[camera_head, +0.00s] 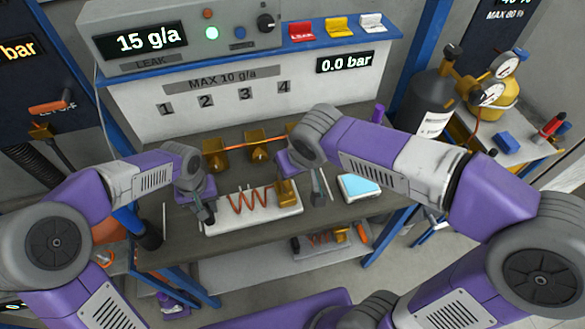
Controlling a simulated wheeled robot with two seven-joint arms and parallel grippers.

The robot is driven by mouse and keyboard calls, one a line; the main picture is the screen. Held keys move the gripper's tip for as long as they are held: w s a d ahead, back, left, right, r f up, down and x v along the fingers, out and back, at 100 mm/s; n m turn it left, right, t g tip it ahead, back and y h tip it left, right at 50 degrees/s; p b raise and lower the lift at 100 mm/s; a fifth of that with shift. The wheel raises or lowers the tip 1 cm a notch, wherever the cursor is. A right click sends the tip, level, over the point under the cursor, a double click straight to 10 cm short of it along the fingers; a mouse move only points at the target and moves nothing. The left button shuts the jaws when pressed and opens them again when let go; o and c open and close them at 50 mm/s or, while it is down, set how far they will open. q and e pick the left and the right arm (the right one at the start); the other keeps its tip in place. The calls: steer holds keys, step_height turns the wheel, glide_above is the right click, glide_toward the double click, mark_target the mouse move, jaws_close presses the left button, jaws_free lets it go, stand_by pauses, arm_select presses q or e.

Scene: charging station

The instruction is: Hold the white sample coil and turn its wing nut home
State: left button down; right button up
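The white sample coil's base (254,222) lies on the dark bench, with a copper zigzag coil (250,200) along it. A brass block (287,192) stands at its right end; I cannot make out a wing nut. My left gripper (204,215) points down at the base's left end; whether it touches or grips anything there is too small to tell. My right gripper (321,192) points down just right of the brass block, apparently apart from it. Its finger opening is unclear.
Brass fittings on an orange pipe (240,146) stand behind the coil. A device with a light-blue screen (361,186) lies at right. Another copper coil (325,239) is on the lower shelf. A panel (180,38) reads 15 g/a; a gas cylinder (424,105) stands right.

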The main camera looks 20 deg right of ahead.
arm_select(q)
steer(key=c, duration=0.7)
jaws_free()
steer(key=shift+r, duration=0.1)
